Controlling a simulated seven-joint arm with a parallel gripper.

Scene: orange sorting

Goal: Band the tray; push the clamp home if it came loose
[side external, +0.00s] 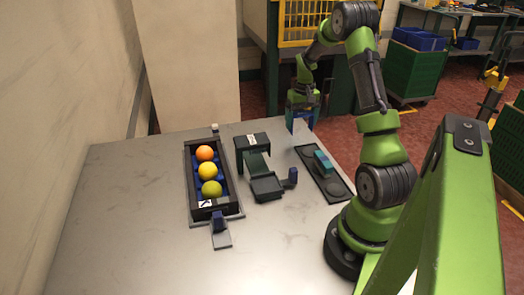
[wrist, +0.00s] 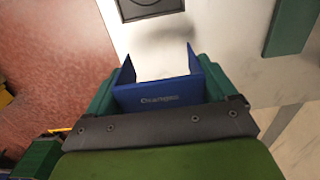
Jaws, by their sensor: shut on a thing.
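The tray (side external: 190,172) is a long dark box at the left of the table, with an orange, a yellow and a green fruit in a row on a blue lining. A clamp with a dark blue block (side external: 219,222) sits on a grey plate at its near end; I cannot tell how fully it is seated. My gripper (side external: 300,113) is raised over the table's far right edge, apart from the tray. It is shut on a blue U-shaped band (wrist: 160,93) lettered "Oranges", held between teal fingers in the wrist view.
A dark stand with a chute and small pan (side external: 267,187) is right of the tray. A dark holder (side external: 336,187) with a teal and blue piece (side external: 322,163) lies further right, near my base. The table's left and front (side external: 120,220) are clear.

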